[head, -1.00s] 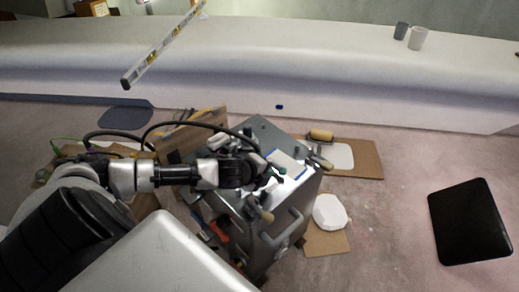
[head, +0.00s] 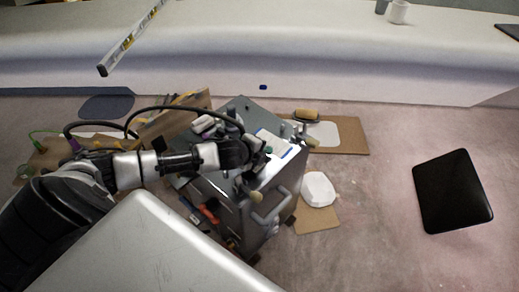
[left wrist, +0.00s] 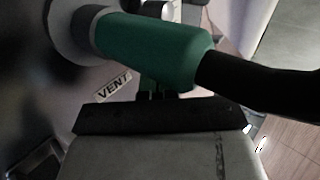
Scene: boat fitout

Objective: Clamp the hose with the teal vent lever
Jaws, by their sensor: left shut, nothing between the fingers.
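The teal vent lever (left wrist: 155,48) fills the upper part of the left wrist view, beside a "VENT" label (left wrist: 114,86). A small teal end of it shows in the head view (head: 268,149), over the metal box (head: 232,210). A black curved piece (left wrist: 262,78) runs right from the lever's end; I cannot tell whether it is hose or part of the lever. My left gripper (head: 257,160) is shut and empty, close to the lever; I cannot tell whether they touch. It also shows in the left wrist view (left wrist: 152,118). No hose can be picked out surely. My right gripper is out of view.
A paper sheet (head: 274,143) and several fittings sit on the box top. A bent handle (head: 270,222) sticks out from its front. Cardboard with a roller (head: 306,114), a white octagonal lid (head: 318,188) and a black panel (head: 452,190) lie on the floor. Floor to the right is mostly clear.

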